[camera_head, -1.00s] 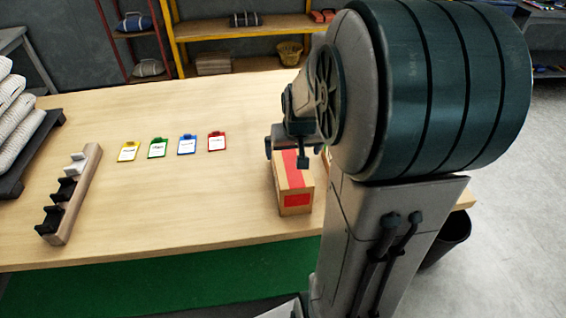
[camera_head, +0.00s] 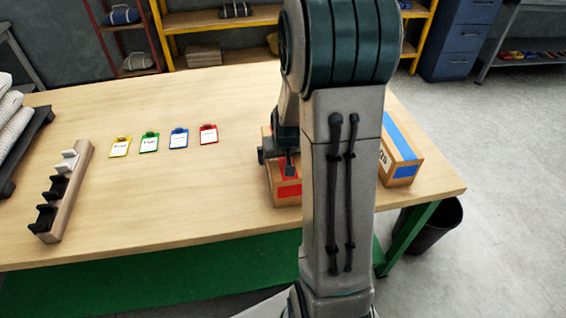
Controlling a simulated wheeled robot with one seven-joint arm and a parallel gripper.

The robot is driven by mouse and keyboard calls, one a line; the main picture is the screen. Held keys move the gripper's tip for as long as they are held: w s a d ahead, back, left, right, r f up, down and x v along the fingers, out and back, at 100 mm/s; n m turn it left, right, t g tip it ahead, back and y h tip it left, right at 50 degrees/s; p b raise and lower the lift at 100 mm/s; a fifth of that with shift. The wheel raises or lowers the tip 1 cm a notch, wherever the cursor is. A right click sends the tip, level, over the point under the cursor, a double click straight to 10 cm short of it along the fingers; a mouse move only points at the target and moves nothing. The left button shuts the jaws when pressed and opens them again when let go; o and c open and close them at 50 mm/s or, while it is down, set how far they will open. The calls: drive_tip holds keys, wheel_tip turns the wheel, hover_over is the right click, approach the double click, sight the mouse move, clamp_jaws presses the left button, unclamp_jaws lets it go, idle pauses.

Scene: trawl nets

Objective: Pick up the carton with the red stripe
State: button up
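The carton with the red stripe (camera_head: 285,193) is a brown box on the wooden table, right of the middle, with a red label on its near face. My gripper (camera_head: 277,160) is over the top of this carton. My arm hides the carton's right side and much of the gripper. I cannot tell whether the fingers touch the carton or how far apart they are.
A carton with a blue stripe (camera_head: 402,160) stands at the table's right end, behind my arm. Yellow, green, blue and red clipboards (camera_head: 208,134) lie left of the gripper. A rack with black holders (camera_head: 66,190) is farther left. A dark bin (camera_head: 435,225) stands on the floor at right.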

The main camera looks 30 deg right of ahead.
drive_tip(key=shift+f, duration=0.1)
drive_tip(key=c, duration=1.3)
drive_tip(key=shift+w, duration=0.1)
